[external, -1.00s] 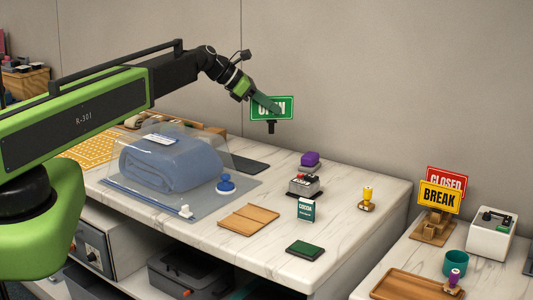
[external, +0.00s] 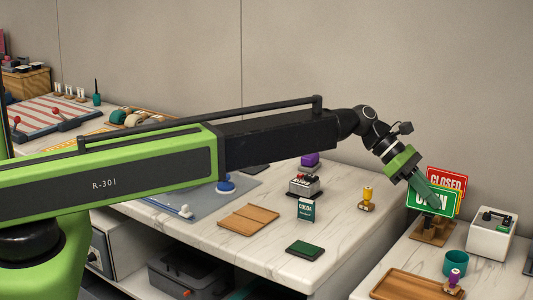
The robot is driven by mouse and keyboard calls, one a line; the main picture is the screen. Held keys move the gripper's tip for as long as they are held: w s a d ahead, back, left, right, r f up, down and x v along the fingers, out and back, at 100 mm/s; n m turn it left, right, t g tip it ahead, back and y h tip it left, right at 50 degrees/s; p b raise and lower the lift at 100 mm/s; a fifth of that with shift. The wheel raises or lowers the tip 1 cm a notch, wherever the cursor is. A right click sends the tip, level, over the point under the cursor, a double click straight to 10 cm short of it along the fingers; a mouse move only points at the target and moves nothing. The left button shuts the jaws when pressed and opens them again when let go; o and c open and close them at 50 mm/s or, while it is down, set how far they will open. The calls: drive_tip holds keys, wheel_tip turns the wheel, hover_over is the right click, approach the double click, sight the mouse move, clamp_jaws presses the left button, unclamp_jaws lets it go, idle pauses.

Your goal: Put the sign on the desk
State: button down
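The green OPEN sign (external: 447,208) is at the right, in front of the wooden stand (external: 430,234) on the right-hand counter. My gripper (external: 430,194) reaches down from the upper left and overlaps the sign's face; it appears shut on it. The red CLOSED sign (external: 449,180) stands behind it. Only a yellow sliver of the BREAK sign (external: 459,200) shows. I cannot tell whether the OPEN sign's foot rests in the stand or hovers just above it.
A white box (external: 492,236), a teal cup (external: 456,263), a wooden tray (external: 400,284) and a purple stamp (external: 454,279) crowd the right counter. A gap separates it from the marble desk (external: 340,236), which holds a cocoa box (external: 306,210) and a yellow stamp (external: 367,199).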

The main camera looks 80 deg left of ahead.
drive_tip(key=w+a+f+b, duration=0.1)
drive_tip(key=a+f+b, duration=0.1)
drive_tip(key=f+b, duration=0.2)
drive_tip(key=w+a+f+b, duration=0.1)
drive_tip(key=a+f+b, duration=0.2)
drive_tip(key=f, duration=0.1)
drive_tip(key=w+a+f+b, duration=0.2)
drive_tip(key=a+f+b, duration=0.1)
drive_tip(key=f+b, duration=0.1)
drive_tip(key=shift+a+b, duration=0.1)
drive_tip(key=shift+b, duration=0.25)
drive_tip(key=shift+r+p, duration=0.3)
drive_tip(key=shift+f, duration=0.25)
drive_tip(key=c, duration=1.6)
unclamp_jaws()
drive_tip(key=shift+r, duration=0.1)
drive_tip(key=p+v, duration=0.7)
drive_tip(key=v, duration=0.5)
drive_tip(key=shift+r, duration=0.2)
